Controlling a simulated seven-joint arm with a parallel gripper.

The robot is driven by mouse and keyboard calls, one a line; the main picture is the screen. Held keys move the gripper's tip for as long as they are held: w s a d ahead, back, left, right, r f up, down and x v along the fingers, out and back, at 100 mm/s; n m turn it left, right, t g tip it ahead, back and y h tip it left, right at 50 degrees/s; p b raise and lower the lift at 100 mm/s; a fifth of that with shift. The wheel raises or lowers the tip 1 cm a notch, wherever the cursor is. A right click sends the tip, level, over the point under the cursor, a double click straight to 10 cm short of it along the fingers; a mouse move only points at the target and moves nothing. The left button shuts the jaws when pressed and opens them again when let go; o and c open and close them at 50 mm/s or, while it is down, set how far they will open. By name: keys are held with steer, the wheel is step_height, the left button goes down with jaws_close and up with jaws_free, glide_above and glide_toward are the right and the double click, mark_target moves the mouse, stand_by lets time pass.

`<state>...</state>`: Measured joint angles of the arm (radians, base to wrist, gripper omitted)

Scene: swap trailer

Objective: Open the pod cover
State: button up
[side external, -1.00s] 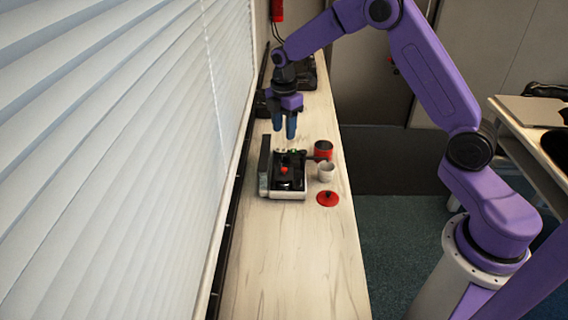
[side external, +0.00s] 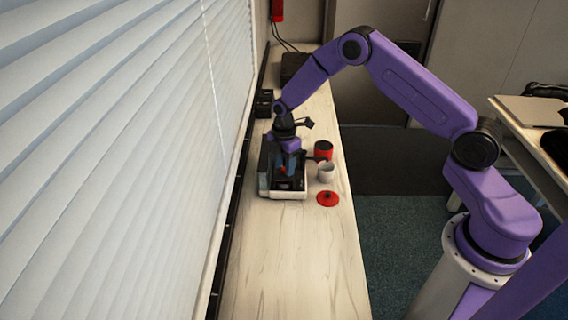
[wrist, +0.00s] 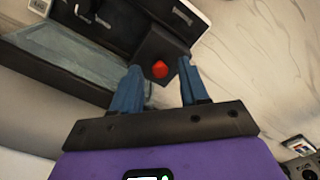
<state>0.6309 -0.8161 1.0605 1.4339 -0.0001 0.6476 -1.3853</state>
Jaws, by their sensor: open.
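The coffee machine (side external: 289,195), black with a pale base, stands on the long counter in the side external view. In the wrist view a red knob (wrist: 160,69) sits on a dark square part of the machine (wrist: 165,45), which seems to be the pod cover. My gripper (side external: 288,176) points down over the machine and hides much of its top. In the wrist view my gripper (wrist: 160,72) is open, its two blue fingertips on either side of the red knob. I cannot tell whether they touch it.
A red cup (side external: 323,150), a white cup (side external: 326,171) and a red lid (side external: 327,198) stand close to the right of the machine. Window blinds (side external: 110,130) run along the left. The near end of the counter (side external: 300,260) is clear.

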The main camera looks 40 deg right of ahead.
jaws_close()
steer(key=shift+w+d, duration=1.9)
steer(key=shift+w, duration=0.05)
jaws_free()
step_height(320, 180, up, 18)
steer(key=shift+f, duration=0.25)
